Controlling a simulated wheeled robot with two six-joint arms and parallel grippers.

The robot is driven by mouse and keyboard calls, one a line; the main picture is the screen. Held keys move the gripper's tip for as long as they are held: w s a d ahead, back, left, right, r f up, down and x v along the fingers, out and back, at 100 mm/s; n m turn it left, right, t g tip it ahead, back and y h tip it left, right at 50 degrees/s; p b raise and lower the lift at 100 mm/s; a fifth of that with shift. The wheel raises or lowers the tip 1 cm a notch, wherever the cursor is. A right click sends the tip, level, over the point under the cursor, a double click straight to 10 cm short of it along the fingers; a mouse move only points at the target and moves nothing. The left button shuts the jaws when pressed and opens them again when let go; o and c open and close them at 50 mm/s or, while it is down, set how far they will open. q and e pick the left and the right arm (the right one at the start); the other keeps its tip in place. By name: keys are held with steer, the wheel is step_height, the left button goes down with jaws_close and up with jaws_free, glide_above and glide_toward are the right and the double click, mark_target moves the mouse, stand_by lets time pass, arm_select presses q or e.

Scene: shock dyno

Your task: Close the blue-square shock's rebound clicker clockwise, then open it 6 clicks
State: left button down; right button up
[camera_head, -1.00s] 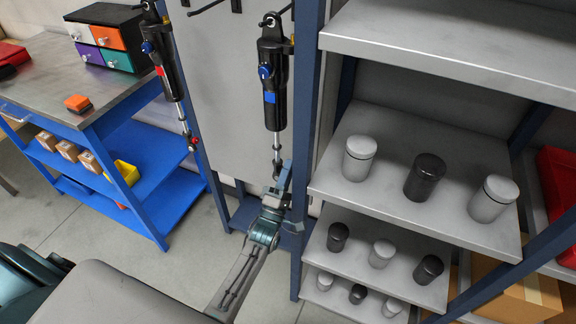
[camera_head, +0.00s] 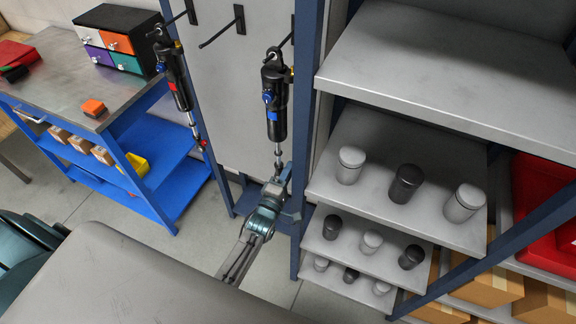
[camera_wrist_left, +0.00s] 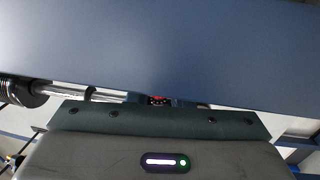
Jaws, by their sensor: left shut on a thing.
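The blue-square shock (camera_head: 275,100) hangs upright from a hook on the rack, with a blue square on its black body and a blue knob near its top. Its chrome shaft (camera_head: 278,149) runs down to my left gripper (camera_head: 281,175), which is at the shaft's lower end. In the left wrist view, the shaft (camera_wrist_left: 105,95) comes in from the left and a small red part, seemingly the rebound clicker (camera_wrist_left: 158,100), shows between the jaws. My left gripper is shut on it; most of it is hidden. Any click marks are too small to read. My right gripper is out of view.
A red-square shock (camera_head: 176,83) hangs left of it, with a red knob (camera_head: 202,143) at its lower end. A blue rack post (camera_head: 303,110) stands close right of my gripper. Shelves with grey and black canisters (camera_head: 405,183) are to the right; a blue workbench (camera_head: 75,85) is left.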

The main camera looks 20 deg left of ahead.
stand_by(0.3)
arm_select(q)
steer(key=c, duration=1.3)
jaws_free()
steer(key=shift+c, duration=0.2)
steer(key=s+f+b, duration=0.1)
steer(key=s+b, duration=0.1)
steer(key=s, duration=0.8)
steer(key=shift+s+a+b, duration=0.2)
steer(key=shift+s+b, duration=0.2)
steer(key=shift+f, duration=0.1)
